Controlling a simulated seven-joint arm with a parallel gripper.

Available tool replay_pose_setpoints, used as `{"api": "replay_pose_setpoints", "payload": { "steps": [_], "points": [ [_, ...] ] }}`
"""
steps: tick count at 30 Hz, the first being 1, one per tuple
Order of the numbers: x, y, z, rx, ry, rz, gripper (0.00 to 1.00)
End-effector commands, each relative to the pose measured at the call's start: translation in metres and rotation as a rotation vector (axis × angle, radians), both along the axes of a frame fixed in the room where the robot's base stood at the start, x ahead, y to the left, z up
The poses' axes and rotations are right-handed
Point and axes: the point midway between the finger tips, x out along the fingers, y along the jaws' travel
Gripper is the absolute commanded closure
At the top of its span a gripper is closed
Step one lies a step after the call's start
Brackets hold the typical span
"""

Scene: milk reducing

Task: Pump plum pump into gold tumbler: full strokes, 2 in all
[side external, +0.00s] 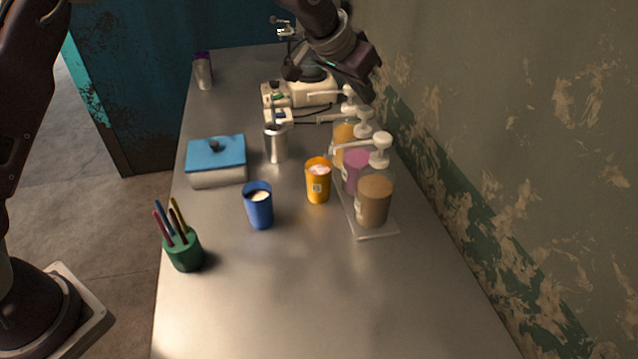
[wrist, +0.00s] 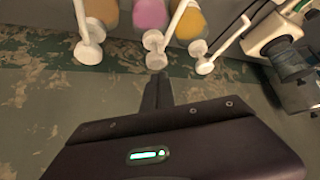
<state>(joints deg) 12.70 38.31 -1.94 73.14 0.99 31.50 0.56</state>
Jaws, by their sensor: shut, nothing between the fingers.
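The plum pump bottle (side external: 356,172) stands in the middle of a row of three, its white pump head (side external: 364,118) raised and its spout toward the gold tumbler. It is also central in the wrist view (wrist: 150,14). The gold tumbler (side external: 318,186) stands upright left of the bottles, with pale pinkish contents near its top. My gripper (side external: 367,98) is shut and empty, near the pump heads at the wall side. In the wrist view its fingertips (wrist: 157,78) appear just below the plum pump's white head (wrist: 155,42); whether they touch it I cannot tell.
Brown (side external: 373,202) and amber (side external: 343,146) pump bottles flank the plum one on a clear tray (side external: 378,235). A blue tumbler (side external: 258,208), metal canister (side external: 276,146), blue-lidded box (side external: 216,165) and green pen cup (side external: 184,252) stand left. A cream machine (side external: 300,92) is behind. The front counter is clear.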

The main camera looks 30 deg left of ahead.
Motion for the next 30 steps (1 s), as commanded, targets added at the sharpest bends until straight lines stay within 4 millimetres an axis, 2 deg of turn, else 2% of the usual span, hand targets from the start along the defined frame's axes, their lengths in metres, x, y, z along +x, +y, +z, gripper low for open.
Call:
{"api": "replay_pose_setpoints", "payload": {
  "steps": [16, 30],
  "points": [
    [0.001, 0.0, 0.003, -0.002, -0.004, 0.001, 1.0],
    [0.001, 0.0, 0.059, -0.002, -0.005, 0.001, 1.0]
  ]
}}
